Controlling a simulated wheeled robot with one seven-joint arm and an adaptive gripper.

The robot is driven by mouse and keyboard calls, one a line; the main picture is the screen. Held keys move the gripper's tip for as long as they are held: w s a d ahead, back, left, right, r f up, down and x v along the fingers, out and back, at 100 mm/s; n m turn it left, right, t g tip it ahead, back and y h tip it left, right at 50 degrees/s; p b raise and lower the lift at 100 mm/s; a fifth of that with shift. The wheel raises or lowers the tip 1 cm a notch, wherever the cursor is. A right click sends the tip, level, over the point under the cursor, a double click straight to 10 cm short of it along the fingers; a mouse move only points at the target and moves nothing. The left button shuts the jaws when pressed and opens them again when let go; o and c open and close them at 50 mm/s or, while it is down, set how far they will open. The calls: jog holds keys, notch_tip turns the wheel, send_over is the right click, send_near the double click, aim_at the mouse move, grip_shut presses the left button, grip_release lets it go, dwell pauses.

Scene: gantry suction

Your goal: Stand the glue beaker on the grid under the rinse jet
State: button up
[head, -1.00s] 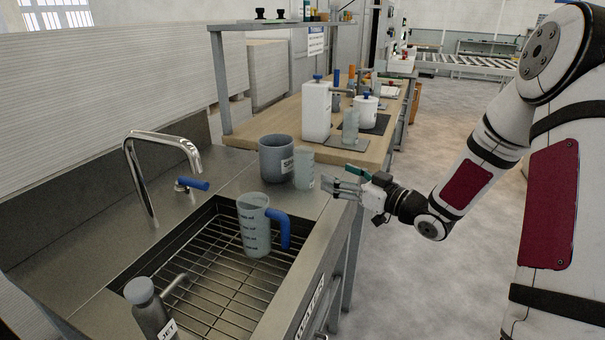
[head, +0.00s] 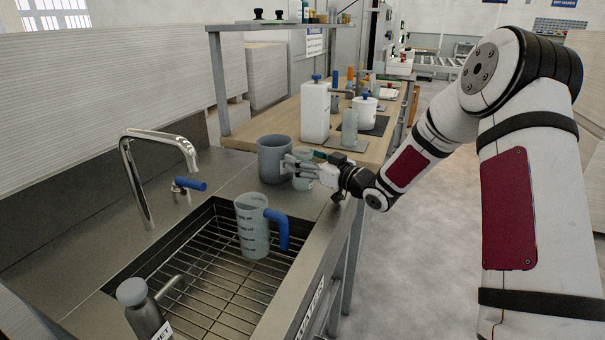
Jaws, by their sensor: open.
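The wire grid (head: 205,290) lies in the sink basin. A grey bottle-shaped jet (head: 146,312), labelled JET, stands at the near left, its spout pointing over the grid.
A measuring jug (head: 252,225) with a blue handle stands over the grid's far right part. The grey pot (head: 270,150) is close to my fingertips. A curved tap (head: 135,175) rises behind the basin. The grid's near part is clear. A wooden bench (head: 245,130) adjoins beyond.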

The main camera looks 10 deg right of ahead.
jog(key=shift+w+a, duration=0.3)
jog(key=shift+w, duration=0.2)
jog(key=c, duration=1.6)
jog(key=shift+r, duration=0.55)
jog(key=shift+c, duration=0.2)
jog(key=s+r+p, duration=0.3)
jog(key=s+r, duration=0.1)
jog(key=s, duration=1.2)
notch_tip(320, 180, up, 8)
jog(key=w+m+t+h+p, duration=0.2)
jog(key=m+h+p, duration=0.4)
jog(key=h+p, duration=0.3)
jog(key=shift+d+f+t+h+p, duration=0.3)
jog(key=shift+t+p, duration=0.1)
jog(key=shift+p, duration=0.65)
